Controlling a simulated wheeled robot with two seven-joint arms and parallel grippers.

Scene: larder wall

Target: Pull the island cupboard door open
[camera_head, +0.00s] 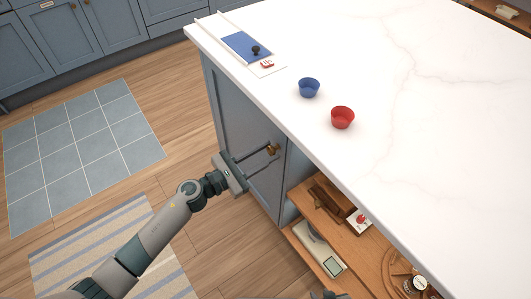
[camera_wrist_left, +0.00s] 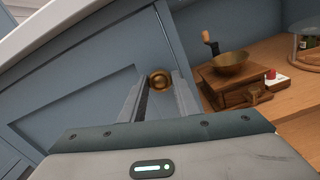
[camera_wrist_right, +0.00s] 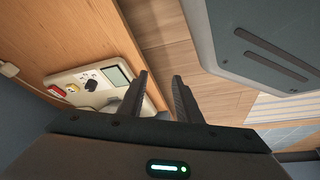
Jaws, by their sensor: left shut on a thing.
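The island cupboard door (camera_head: 240,115) is a blue-grey panel on the island's side, below the white worktop. It also shows in the left wrist view (camera_wrist_left: 75,100). Its round brass knob (camera_head: 273,149) sits near the door's right edge. My left gripper (camera_head: 268,151) has its fingers on either side of the knob (camera_wrist_left: 160,79) and is shut on it. The door looks about flush with the island; a small gap at its edge cannot be told. My right gripper (camera_wrist_right: 160,88) is open and empty, low by the open shelves.
A blue cup (camera_head: 309,88), a red cup (camera_head: 343,117) and a blue board (camera_head: 246,46) are on the worktop (camera_head: 450,130). Floor before the door is clear except my arm.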

